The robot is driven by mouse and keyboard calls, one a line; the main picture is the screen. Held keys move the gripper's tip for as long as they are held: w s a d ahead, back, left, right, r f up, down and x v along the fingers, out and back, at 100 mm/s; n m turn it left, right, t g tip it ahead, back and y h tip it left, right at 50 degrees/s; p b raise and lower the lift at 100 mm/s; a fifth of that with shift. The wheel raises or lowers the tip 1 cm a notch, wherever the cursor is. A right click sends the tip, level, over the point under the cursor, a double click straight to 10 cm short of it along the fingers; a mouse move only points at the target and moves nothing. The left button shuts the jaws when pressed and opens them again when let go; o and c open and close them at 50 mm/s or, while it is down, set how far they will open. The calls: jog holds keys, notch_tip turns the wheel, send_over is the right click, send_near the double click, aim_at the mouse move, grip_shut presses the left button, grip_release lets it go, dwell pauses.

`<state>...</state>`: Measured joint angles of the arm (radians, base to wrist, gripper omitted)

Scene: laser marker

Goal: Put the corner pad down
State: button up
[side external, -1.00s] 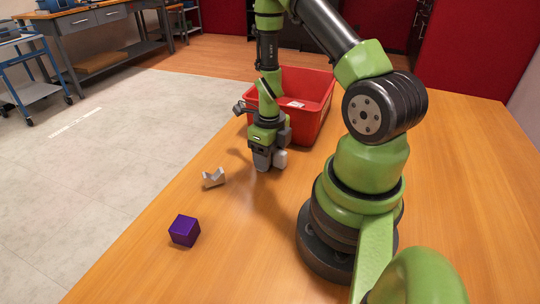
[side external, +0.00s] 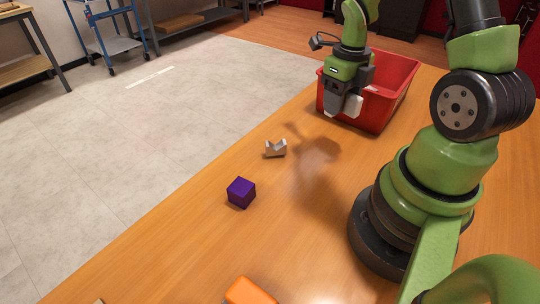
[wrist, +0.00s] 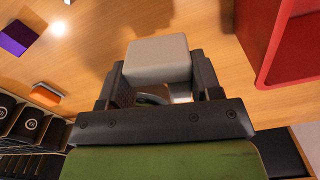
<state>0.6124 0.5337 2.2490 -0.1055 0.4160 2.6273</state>
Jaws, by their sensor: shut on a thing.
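My gripper (side external: 342,104) is shut on a pale grey-white block, the corner pad (wrist: 158,60). In the wrist view the pad sits between my two fingers, its broad face towards the camera. In the side view only a pale part of the pad (side external: 354,106) shows beside the fingers. The gripper points down and holds the pad above the wooden table (side external: 300,205), in front of the red bin (side external: 388,103). A shadow lies on the table below and to the left of it. The pad's underside is hidden.
A small grey V-notched block (side external: 276,149) and a purple cube (side external: 241,192) stand on the table left of my gripper. An orange block (side external: 249,291) lies at the near edge of the picture. The bin's red wall (wrist: 283,45) is close at right in the wrist view.

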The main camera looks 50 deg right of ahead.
jog(key=w+a+n, duration=1.5)
jog(key=a+n, duration=0.4)
jog(key=s+a+n, duration=0.4)
jog(key=a+n, duration=0.5)
jog(key=a, duration=0.5)
jog(key=s+a+n, duration=0.4)
jog(key=a+n, duration=0.6)
jog(key=a, duration=0.4)
jog(key=f, duration=0.2)
jog(key=a+f, duration=0.1)
jog(key=f, duration=0.2)
jog(key=shift+s+f, duration=0.15)
jog(key=shift+f, duration=2.15)
